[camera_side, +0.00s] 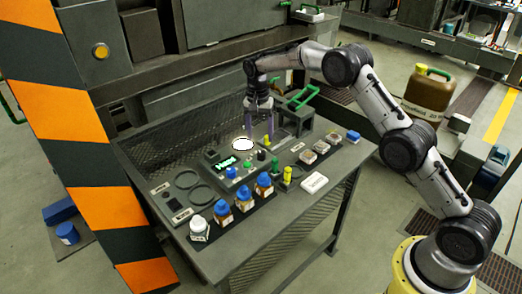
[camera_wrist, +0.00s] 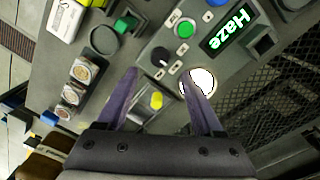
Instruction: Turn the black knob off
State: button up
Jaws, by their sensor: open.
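The black knob (camera_wrist: 160,56) sits on the grey control panel beside the green button (camera_wrist: 184,29), with a pale mark on its top. It also shows as a small dark round shape in the side view (camera_side: 261,155). My gripper (camera_side: 260,133) is over the back part of the table, above the panel area. In the wrist view its two purple fingers (camera_wrist: 158,72) are spread apart with nothing held. The knob appears just beyond the fingertips, apart from them. A yellow-topped piece (camera_wrist: 156,101) shows between the fingers, below them.
A lit display reading "Haze" (camera_wrist: 229,30) and a glowing white disc (camera_wrist: 203,80) are near the knob. Several blue-capped jars (camera_side: 243,196) line the table's front. Small round-topped containers (camera_side: 308,156) stand at right. A green handle (camera_side: 303,97) is behind my gripper.

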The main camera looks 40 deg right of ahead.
aim_at(261, 152)
notch_tip(261, 152, down, 7)
jog(key=shift+s+d+f, duration=0.1)
jog(key=shift+s, duration=0.05)
jog(key=shift+c, duration=0.2)
grip_shut()
dwell(0.3)
